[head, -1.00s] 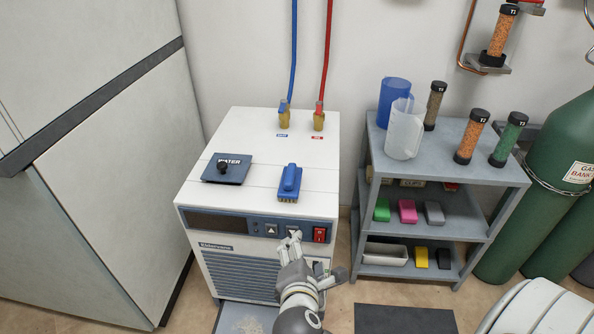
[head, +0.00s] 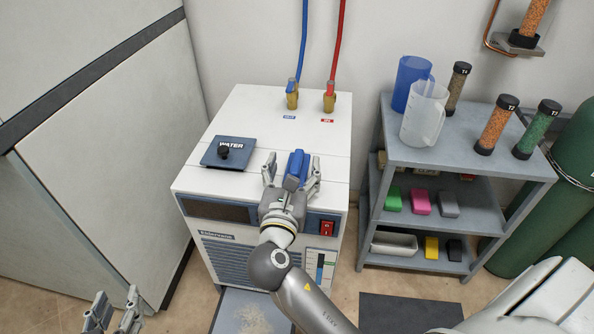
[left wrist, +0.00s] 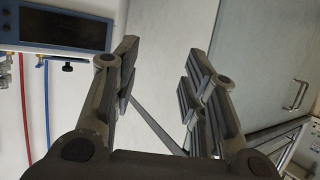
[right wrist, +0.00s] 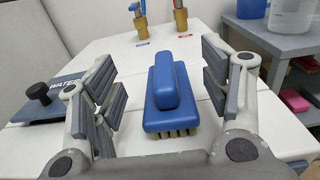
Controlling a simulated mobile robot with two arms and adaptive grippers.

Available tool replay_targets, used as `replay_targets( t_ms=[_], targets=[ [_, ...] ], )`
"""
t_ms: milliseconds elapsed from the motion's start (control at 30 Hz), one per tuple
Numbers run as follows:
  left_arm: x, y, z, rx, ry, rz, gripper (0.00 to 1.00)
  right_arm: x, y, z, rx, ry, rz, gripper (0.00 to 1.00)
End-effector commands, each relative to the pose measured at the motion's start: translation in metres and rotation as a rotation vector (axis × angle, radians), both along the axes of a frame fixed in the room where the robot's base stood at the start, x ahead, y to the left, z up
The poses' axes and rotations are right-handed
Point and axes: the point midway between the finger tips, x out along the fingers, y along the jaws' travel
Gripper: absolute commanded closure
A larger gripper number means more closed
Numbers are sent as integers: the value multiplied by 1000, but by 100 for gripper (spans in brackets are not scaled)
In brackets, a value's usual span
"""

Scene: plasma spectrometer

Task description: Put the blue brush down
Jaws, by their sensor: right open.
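The blue brush (head: 296,168) lies bristles down on the white top of the chiller (head: 255,125), near its front edge. In the right wrist view the brush (right wrist: 170,92) sits between the spread fingers, with a gap on each side. My right gripper (head: 292,178) is open around it and does not appear to touch it. My left gripper (head: 114,310) is low at the bottom left of the head view, in front of the chiller and away from the brush. In the left wrist view its fingers (left wrist: 158,85) are apart with nothing between them.
A dark WATER plate with a black knob (head: 228,152) lies left of the brush. Brass valves (head: 292,95) with blue and red hoses stand behind. A grey shelf (head: 465,165) with jugs, tubes and coloured brushes is at the right. The chiller top behind the brush is clear.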

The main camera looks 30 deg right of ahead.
Motion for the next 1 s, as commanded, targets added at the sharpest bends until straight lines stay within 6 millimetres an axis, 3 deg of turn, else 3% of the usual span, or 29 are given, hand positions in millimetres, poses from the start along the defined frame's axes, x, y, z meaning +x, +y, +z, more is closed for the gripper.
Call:
replay_targets(
  t_ms=[300, 600, 933, 1000],
  targets=[
    [16, -11, 40, -57, -232, -15, 60, 17, -16, -5, 0, -3, -2, 30],
    [21, -17, 81, -110, -441, -28, 60, 37, -31, -5, 0, -2, -1, 30],
    [20, -18, 87, -117, -467, -29, 60, 39, -33, -4, 1, -1, 0, 30],
    [20, -18, 87, -117, -466, -29, 60, 39, -33, -4, 1, -1, 0, 39]
  ],
)
